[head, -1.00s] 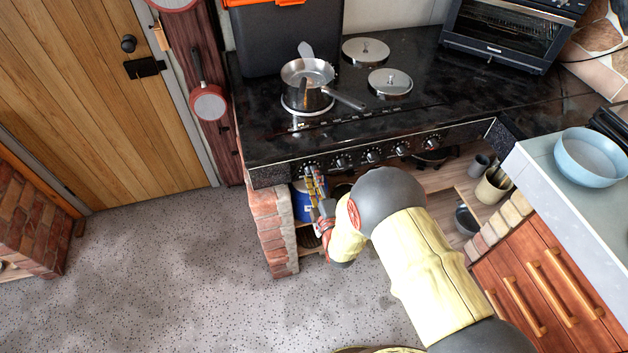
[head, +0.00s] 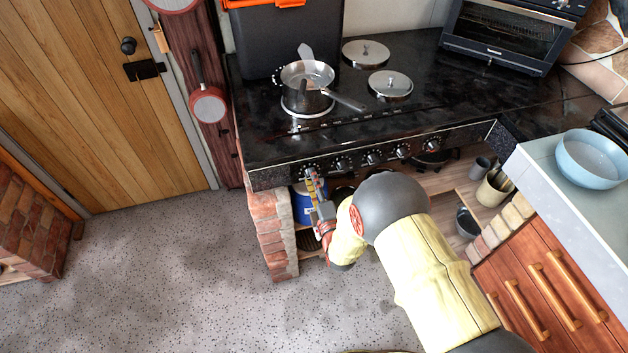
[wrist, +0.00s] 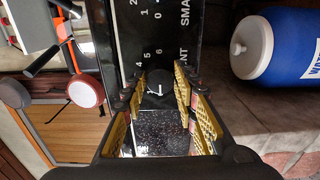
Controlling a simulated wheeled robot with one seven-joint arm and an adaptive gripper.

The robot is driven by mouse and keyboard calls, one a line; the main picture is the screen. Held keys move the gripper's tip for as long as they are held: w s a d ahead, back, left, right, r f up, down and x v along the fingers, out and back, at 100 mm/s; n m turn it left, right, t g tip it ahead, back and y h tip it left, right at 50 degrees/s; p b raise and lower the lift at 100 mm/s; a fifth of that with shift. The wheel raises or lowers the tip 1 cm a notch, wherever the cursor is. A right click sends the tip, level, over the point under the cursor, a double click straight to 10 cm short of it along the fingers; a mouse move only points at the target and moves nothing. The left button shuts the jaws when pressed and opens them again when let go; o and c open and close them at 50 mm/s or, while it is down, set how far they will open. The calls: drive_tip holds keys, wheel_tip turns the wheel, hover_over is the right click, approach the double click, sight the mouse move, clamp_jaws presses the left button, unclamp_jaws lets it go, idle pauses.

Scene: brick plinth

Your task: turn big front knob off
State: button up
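The stove's front panel (head: 466,137) carries a row of several dark knobs. My gripper (head: 311,174) is at the leftmost knob in the head view, just below the panel edge. In the wrist view a round black knob (wrist: 159,88) with a pale pointer line shows between the fingertips of my gripper (wrist: 159,91). The fingers are apart, one on each side of the knob, and I see no clear contact. White numbers and the cut-off letters "SMA" and "NT" are printed around it. The head view hides most of this knob behind the fingers.
A steel pot (head: 306,88) stands on the left front burner. Two lidded plates (head: 390,84) are to its right. A blue and white container (head: 303,205) sits on the shelf below the knobs, beside a brick pillar (head: 271,235). The floor to the left is clear.

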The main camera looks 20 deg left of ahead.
drive_tip(key=o, duration=0.4)
drive_tip(key=shift+o, duration=0.2)
drive_tip(key=v, duration=1.2)
